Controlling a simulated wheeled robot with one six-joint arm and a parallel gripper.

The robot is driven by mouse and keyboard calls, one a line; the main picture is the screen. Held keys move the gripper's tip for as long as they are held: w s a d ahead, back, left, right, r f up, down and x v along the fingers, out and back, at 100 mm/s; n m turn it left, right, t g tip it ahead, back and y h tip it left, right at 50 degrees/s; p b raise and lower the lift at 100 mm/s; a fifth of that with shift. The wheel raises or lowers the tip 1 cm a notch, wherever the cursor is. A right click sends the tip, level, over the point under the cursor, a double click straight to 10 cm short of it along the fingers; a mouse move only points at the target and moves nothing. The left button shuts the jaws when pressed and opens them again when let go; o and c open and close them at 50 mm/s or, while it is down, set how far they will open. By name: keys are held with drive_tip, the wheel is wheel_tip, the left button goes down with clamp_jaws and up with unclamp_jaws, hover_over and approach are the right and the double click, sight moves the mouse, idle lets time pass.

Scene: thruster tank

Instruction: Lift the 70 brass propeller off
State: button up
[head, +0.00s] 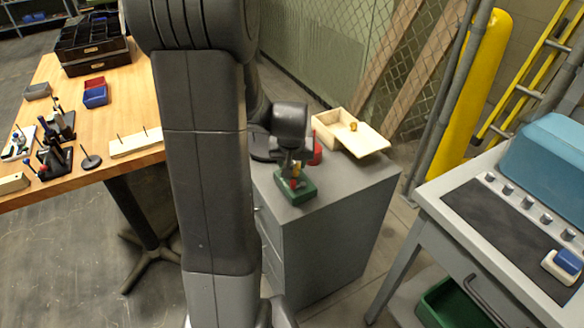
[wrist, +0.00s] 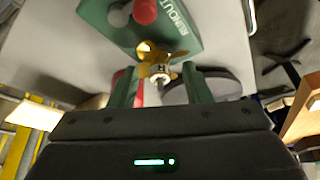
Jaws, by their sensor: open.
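The brass propeller (wrist: 152,56) sits on a thin shaft at the green runout stand (wrist: 190,28), seen close up in the wrist view. In the head view the green stand (head: 296,190) is on the grey cabinet top, with yellow and red bits showing above it. My gripper (wrist: 160,82) is open, with one green finger on each side of the propeller's hub and shaft. I cannot tell whether the fingers touch it. In the head view my gripper (head: 293,163) is over the stand and hides part of it.
A wooden box (head: 328,128) with a pale lid (head: 362,141) lies behind the stand; a small brass piece (head: 353,126) is on it. A red object (head: 316,153) stands close behind my gripper. A workbench (head: 130,105) is left, a grey cart (head: 460,215) right.

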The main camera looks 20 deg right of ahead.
clamp_jaws()
idle(0.3)
wheel_tip(320, 180, up, 10)
drive_tip(key=p, duration=0.1)
idle(0.4)
